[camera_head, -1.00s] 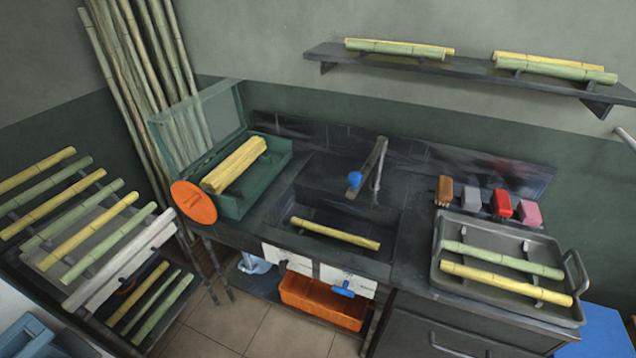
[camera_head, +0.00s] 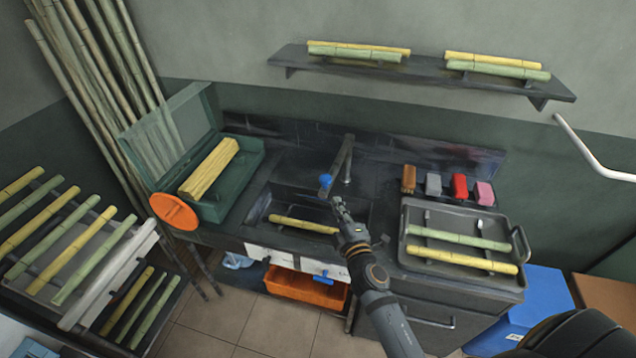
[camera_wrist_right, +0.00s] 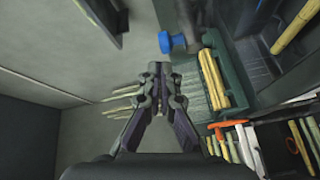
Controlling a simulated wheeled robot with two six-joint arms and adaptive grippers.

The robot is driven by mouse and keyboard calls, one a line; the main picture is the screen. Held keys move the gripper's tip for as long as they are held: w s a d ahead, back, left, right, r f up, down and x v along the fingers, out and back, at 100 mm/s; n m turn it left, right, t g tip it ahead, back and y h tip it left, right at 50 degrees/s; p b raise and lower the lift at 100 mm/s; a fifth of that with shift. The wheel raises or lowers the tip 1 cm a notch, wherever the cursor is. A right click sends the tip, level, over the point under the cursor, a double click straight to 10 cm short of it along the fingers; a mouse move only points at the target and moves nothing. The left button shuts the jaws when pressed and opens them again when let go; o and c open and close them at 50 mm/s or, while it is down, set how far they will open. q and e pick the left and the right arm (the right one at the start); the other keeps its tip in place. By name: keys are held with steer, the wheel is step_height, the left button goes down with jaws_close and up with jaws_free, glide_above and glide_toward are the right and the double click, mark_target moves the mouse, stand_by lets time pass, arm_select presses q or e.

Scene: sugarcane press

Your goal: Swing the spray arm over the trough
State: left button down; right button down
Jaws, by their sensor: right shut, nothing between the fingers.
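The spray arm (camera_head: 343,160) is a dark grey bar at the back of the sink, with a blue nozzle (camera_head: 326,181) at its front end. In the right wrist view the blue nozzle (camera_wrist_right: 166,42) shows just beyond my fingertips. The trough (camera_head: 262,205) is the dark sink basin, with a yellow cane (camera_head: 300,223) lying in it. My right gripper (camera_head: 338,201) is shut and empty, over the right part of the trough and a little below and right of the nozzle in the picture. It also shows in the wrist view (camera_wrist_right: 160,72). My left gripper is out of view.
A green open box (camera_head: 236,190) with yellow cane and an orange disc (camera_head: 173,211) stand left of the trough. Brushes and sponges (camera_head: 459,187) and a grey tray (camera_head: 410,240) with canes stand to the right. A wall shelf (camera_head: 420,75) hangs above.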

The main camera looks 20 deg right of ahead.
mark_target(321, 181)
steer(key=a+n+y, duration=0.4)
steer(key=a, duration=0.1)
steer(key=shift+h, duration=0.3)
steer(key=w+d, duration=0.1)
steer(key=w, duration=0.5)
steer(key=w+d, duration=0.1)
steer(key=w, duration=0.3)
steer(key=shift+d+f, duration=0.25)
steer(key=shift+d, duration=0.1)
steer(key=shift+s+d+n+y, duration=0.6)
steer(key=shift+s+d+y, duration=0.15)
steer(key=shift+d, duration=0.2)
steer(key=shift+w+a, duration=0.1)
steer(key=shift+a, duration=0.05)
